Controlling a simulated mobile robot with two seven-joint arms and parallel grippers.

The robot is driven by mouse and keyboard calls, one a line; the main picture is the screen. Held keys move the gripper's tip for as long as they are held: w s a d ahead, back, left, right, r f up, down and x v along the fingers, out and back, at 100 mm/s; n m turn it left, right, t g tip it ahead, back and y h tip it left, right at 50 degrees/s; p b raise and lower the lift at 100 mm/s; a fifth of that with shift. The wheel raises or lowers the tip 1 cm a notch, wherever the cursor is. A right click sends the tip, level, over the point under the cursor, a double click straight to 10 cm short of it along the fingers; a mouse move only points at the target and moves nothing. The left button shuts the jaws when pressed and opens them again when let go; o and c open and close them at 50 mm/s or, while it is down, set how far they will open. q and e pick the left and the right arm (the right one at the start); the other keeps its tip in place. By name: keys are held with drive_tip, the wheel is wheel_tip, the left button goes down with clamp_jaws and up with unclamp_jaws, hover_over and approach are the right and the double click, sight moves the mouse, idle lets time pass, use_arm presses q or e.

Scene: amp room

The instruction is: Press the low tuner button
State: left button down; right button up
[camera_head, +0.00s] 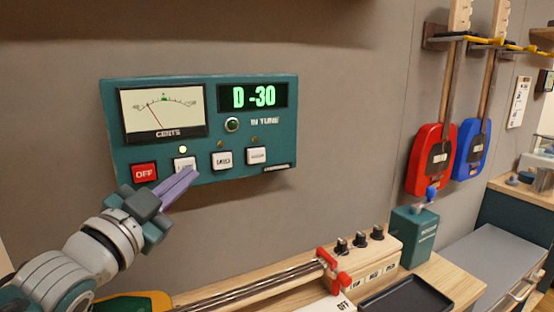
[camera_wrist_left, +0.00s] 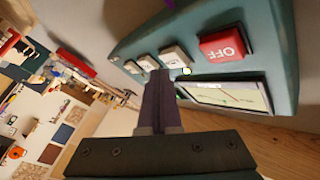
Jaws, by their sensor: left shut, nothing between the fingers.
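The teal tuner panel (camera_head: 205,84) hangs on the wall. Its low button (camera_head: 184,162) is the white one just right of the red OFF button (camera_head: 145,173), partly covered by my fingers, its label only partly readable. A lit yellow lamp (camera_head: 183,150) is above it. The display (camera_head: 252,96) reads D -30. My left gripper (camera_head: 193,172) is shut and empty, its purple fingertips at the low button's lower edge; contact cannot be told. In the left wrist view the fingers (camera_wrist_left: 160,74) point at the row of buttons, near the low button (camera_wrist_left: 177,55). My right gripper is out of view.
Two more white buttons, the middle one (camera_head: 222,160) and the right one (camera_head: 257,156), sit close by. Below is a wooden bench with a guitar neck, a red clamp (camera_head: 335,272), a knob box (camera_head: 365,257) and a black tray (camera_head: 405,293). Red (camera_head: 430,160) and blue guitars hang right.

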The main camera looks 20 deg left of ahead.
use_arm(q)
drive_tip(key=shift+s, duration=0.1)
drive_tip(key=s+d+p, duration=0.1)
drive_tip(key=d, duration=0.1)
drive_tip(key=s+d+p, duration=0.1)
drive_tip(key=s+d, duration=0.1)
drive_tip(key=shift+s, duration=0.1)
idle(0.5)
idle(0.6)
